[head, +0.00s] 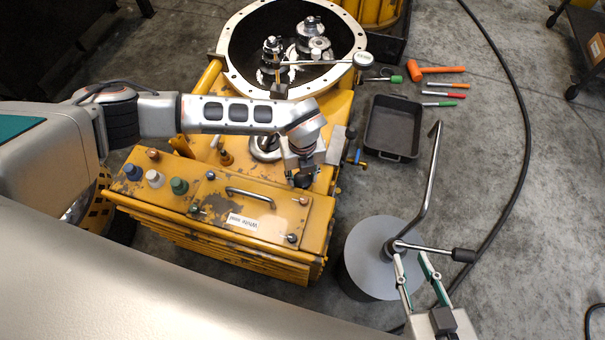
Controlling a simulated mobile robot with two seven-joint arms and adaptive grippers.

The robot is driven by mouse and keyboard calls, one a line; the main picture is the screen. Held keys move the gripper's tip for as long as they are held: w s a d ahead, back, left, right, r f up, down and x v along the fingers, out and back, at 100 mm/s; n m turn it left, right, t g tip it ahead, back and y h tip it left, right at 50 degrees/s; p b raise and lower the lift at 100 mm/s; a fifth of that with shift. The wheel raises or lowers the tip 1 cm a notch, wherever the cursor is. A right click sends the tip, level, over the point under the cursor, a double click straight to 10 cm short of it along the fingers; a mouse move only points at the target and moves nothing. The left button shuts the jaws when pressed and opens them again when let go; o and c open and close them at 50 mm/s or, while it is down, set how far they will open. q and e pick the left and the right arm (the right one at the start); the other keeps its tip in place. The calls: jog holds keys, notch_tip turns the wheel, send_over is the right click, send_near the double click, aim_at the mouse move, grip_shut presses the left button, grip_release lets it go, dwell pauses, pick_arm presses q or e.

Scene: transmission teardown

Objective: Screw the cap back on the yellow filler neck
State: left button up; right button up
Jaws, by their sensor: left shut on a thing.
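My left gripper (302,183) points down at the right part of the yellow housing (225,215). It is shut on a small dark thing, seemingly the cap, mostly hidden by the fingers. Blue (132,172), white (155,179) and green (179,186) caps stand in a row at the left of the housing top. My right gripper (411,256) is open and empty, over the edge of a grey round stand.
The grey round stand (365,262) carries a bent metal bar (432,185) with a black grip. A black tray (393,128) and several hand tools lie on the floor at right. An open bell housing (240,45) with gears stands behind. A black cable (527,130) crosses the floor.

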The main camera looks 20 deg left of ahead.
pick_arm(q)
jog(key=shift+f, duration=0.25)
jog(key=shift+w+r+m+p, duration=0.1)
jog(key=shift+r+m+p, duration=0.2)
jog(key=shift+m, duration=0.8)
jog(key=shift+f+m+p, duration=0.1)
jog(key=shift+m+p, duration=0.2)
jog(key=shift+m, duration=0.8)
jog(key=shift+f+m, duration=0.15)
jog(key=shift+m, duration=0.25)
pick_arm(e)
jog(key=shift+w+r+t, duration=0.15)
jog(key=shift+w+r, duration=0.15)
jog(key=shift+r, duration=0.35)
jog(key=shift+w+r+t, duration=0.15)
jog(key=shift+w+r, duration=0.15)
jog(key=shift+r, duration=0.3)
